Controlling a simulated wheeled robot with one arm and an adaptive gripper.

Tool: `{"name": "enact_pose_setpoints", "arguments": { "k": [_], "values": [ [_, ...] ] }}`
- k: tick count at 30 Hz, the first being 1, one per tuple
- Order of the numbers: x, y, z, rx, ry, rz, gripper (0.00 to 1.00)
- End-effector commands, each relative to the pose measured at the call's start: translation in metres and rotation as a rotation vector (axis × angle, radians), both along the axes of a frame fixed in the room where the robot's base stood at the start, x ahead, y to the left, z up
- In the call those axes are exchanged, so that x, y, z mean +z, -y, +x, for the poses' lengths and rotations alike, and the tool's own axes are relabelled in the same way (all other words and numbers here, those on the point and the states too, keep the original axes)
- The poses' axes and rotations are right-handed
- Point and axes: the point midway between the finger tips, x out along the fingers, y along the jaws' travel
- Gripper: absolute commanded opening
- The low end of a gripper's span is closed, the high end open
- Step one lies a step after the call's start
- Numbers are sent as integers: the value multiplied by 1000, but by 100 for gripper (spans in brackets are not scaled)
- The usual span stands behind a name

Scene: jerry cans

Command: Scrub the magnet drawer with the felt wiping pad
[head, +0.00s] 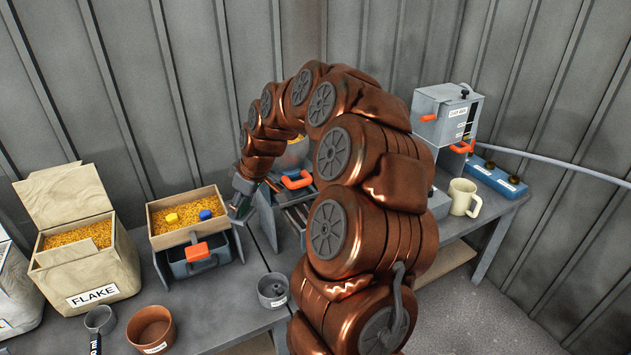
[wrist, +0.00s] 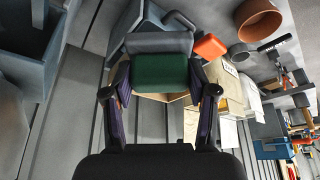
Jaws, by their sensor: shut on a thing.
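My gripper (wrist: 161,91) is shut on a block with a green body, the felt wiping pad (wrist: 162,72), with a grey slab just beyond it. In the head view my gripper (head: 240,203) is beside the right wall of a wooden tray, and the pad is hard to make out. A blue-grey drawer-like box (head: 202,263) with an orange handle is under that tray. A second grey unit with an orange handle (head: 297,180) and dark bars (head: 297,213) is right of the gripper, partly hidden by my arm. I cannot tell which is the magnet drawer.
The wooden tray (head: 180,235) holds yellow grain, a yellow block and a blue block. A FLAKE sack (head: 88,277), a terracotta bowl (head: 151,327) and a small grey pot (head: 272,289) stand on the bench. A cream mug (head: 463,196) is at right. Bare bench shows at front.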

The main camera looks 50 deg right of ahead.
Motion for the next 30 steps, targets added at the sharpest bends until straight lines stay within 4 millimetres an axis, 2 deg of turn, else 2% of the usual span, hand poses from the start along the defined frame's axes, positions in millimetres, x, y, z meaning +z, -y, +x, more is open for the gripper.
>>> {"name": "enact_pose_setpoints", "arguments": {
  "k": [1,6,9,14,19,30],
  "values": [
    [7,20,-10,28,1,2,10],
    [22,70,-48,177,1,1,10],
    [30,95,-73,266,-1,1,10],
    [42,125,-105,379,0,-3,10],
    [48,137,-124,447,-1,-1,10],
    [48,138,-127,461,-1,-2,10]
  ]
}}
